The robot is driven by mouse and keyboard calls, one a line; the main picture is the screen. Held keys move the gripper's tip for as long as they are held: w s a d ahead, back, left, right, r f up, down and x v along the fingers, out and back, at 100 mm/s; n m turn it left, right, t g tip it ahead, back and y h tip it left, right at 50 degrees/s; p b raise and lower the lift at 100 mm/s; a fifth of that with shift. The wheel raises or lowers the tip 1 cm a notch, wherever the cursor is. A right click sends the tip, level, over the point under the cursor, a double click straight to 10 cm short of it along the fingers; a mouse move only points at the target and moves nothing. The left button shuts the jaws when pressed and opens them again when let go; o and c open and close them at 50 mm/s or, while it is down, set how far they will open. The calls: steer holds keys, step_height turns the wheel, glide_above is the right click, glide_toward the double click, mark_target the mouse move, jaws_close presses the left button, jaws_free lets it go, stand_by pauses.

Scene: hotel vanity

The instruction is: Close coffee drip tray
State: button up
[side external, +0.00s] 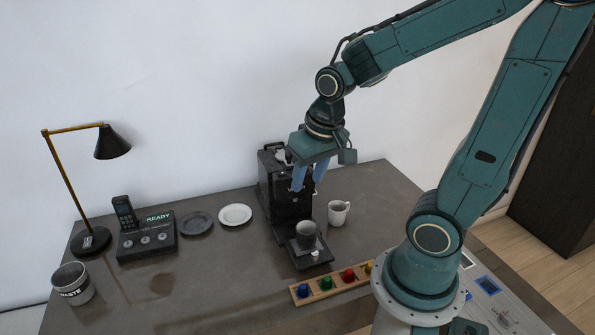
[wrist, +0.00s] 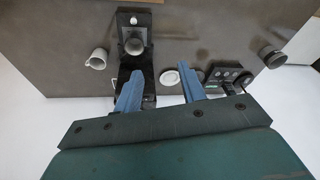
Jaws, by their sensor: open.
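The black coffee machine (side external: 290,205) stands at the back of the table. My gripper (side external: 309,184) is open and empty, high up by the upper part of the machine, above the tray. In the wrist view my gripper's blue fingers (wrist: 160,70) are spread apart, the left one covering part of the machine.
A white mug (side external: 338,213) stands right of the machine. A wooden rack (side external: 332,284) of coloured capsules lies in front of the tray. Left are a white plate (side external: 235,214), a dark plate (side external: 196,223), a phone dock (side external: 148,240), a lamp (side external: 90,240) and a waste bin (side external: 73,283).

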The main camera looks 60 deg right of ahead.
mark_target(315, 253)
steer(key=d+f+m+g, duration=0.1)
steer(key=d+f+m, duration=0.1)
steer(key=f, duration=0.4)
steer(key=d+f+m+g, duration=0.2)
steer(key=d+f+m, duration=0.1)
steer(key=f, duration=0.4)
steer(key=shift+w+d+f, duration=0.2)
steer(key=shift+w+d, duration=0.05)
steer(key=shift+d, duration=0.05)
steer(key=shift+f, duration=0.1)
steer(key=shift+s+d+f, duration=0.1)
steer(key=shift+f, duration=3.3)
steer(key=shift+s+f, duration=0.1)
steer(key=shift+f, duration=3.3)
jaws_close()
